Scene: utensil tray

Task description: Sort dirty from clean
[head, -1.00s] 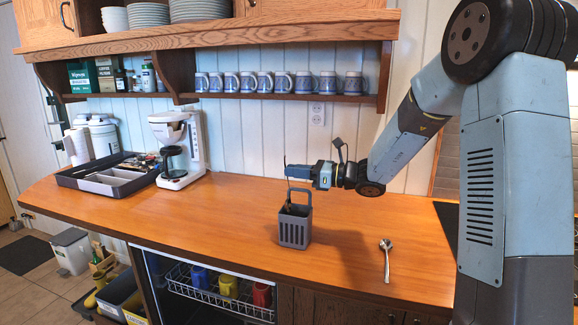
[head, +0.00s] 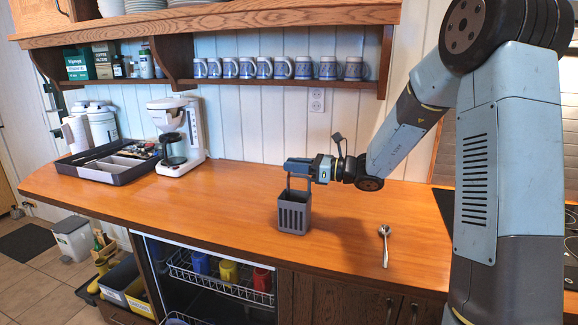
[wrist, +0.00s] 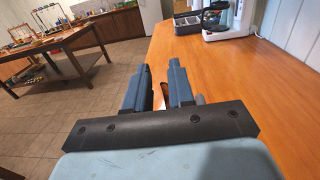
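A grey slotted caddy with an upright handle (head: 294,218) stands on the wooden counter in the head view. My gripper (head: 290,168) is level with the top of its handle and overlaps it in the picture; I cannot tell if they touch. In the wrist view the two fingers of my gripper (wrist: 160,72) are apart, with no held utensil visible between them. A metal spoon (head: 385,245) lies on the counter right of the caddy. The dark utensil tray (head: 92,178) sits at the left, with some items at its back. The caddy's inside is hard to see.
A white coffee maker (head: 180,135) stands beside the tray. The open dishwasher rack (head: 215,280) below the counter holds blue, yellow and red mugs. The counter between coffee maker and caddy is clear.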

